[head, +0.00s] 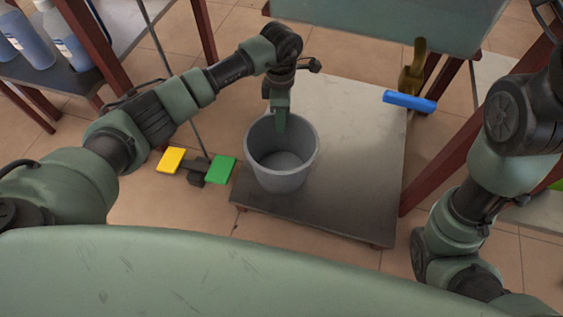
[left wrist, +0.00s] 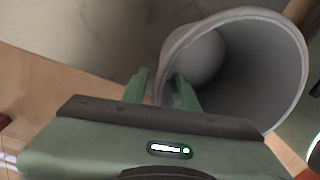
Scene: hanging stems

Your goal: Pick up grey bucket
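The grey bucket (head: 283,181) stands upright on a low grey platform in the head view, with its open top facing up. My left gripper (head: 281,124) points down at the bucket's far rim. In the left wrist view the bucket (left wrist: 262,65) fills the upper right. There the left gripper's two fingers (left wrist: 160,88) are apart, with the rim passing between them, one finger inside the bucket and one outside. A gap shows beside the wall; I cannot tell whether either finger touches it. My right arm shows at the right of the head view, but its gripper is not visible.
The low platform (head: 350,215) has free surface right of the bucket. A mop-like tool with yellow (head: 171,160) and green (head: 220,169) pads lies left of it. A blue-headed brush (head: 410,102) is at the platform's right edge. Bottles (head: 65,40) stand on a shelf upper left.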

